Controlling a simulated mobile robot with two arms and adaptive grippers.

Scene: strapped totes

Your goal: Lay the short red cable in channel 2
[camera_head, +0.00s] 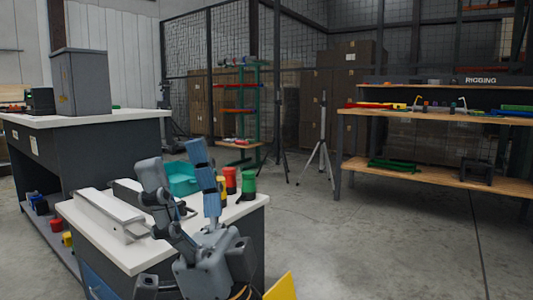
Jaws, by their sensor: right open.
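My right gripper (173,160) is in front of the small white-topped workbench, its two fingers pointing up and spread apart. I see nothing between them. A long white channel-like housing (103,214) lies on the left of the workbench top (83,222). A second pale piece (127,187) lies behind it, partly hidden by my gripper. I cannot tell which one is channel 2. I cannot make out a short red cable. My left gripper is not in view.
A teal bin (184,180) and red (231,179) and green (248,186) cylinders stand at the back of the workbench. A larger bench (90,118) stands behind left. A rigging bench (440,114) and a tripod (321,150) stand beyond. Open floor lies to the right.

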